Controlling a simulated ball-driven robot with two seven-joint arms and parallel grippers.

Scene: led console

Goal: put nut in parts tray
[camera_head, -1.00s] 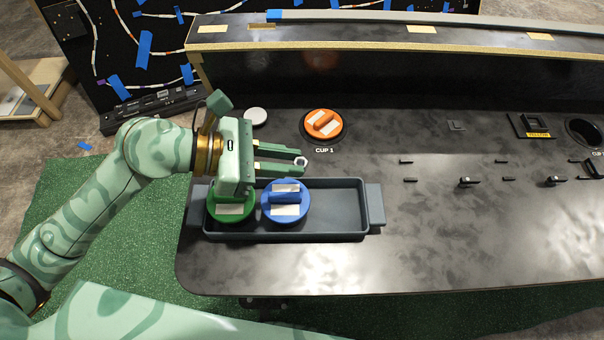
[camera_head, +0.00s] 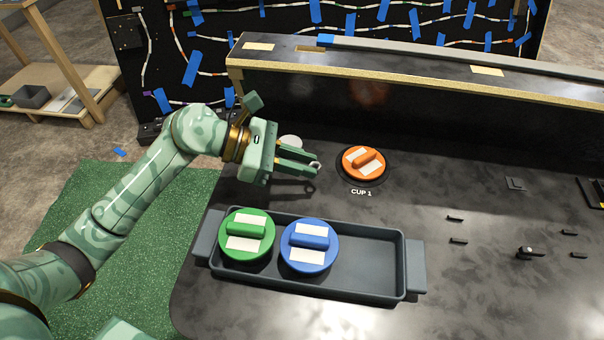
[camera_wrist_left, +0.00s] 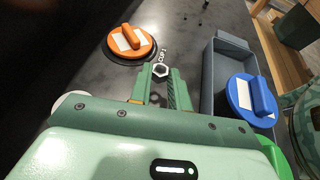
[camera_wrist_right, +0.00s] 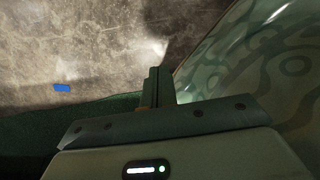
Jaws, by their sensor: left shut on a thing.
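The metal nut (camera_head: 315,165) is held at the fingertips of my left gripper (camera_head: 312,167). In the left wrist view the nut (camera_wrist_left: 160,71) shows as a silver hexagonal ring between the tips. My left gripper is above the console top, behind the tray and left of the orange cup lid. The dark grey parts tray (camera_head: 372,268) has a green-lidded and a blue-lidded cup in its left and middle part; its right part is empty. In the right wrist view my right gripper (camera_wrist_right: 160,85) has its fingers together, with nothing seen between them, away from the console.
The green lid (camera_head: 247,232) and blue lid (camera_head: 309,246) stand up above the tray rim. The orange lid (camera_head: 363,162) sits at CUP 1. A white round piece (camera_head: 290,142) lies behind my left gripper. Small black fixtures (camera_head: 530,253) stand to the right of the tray.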

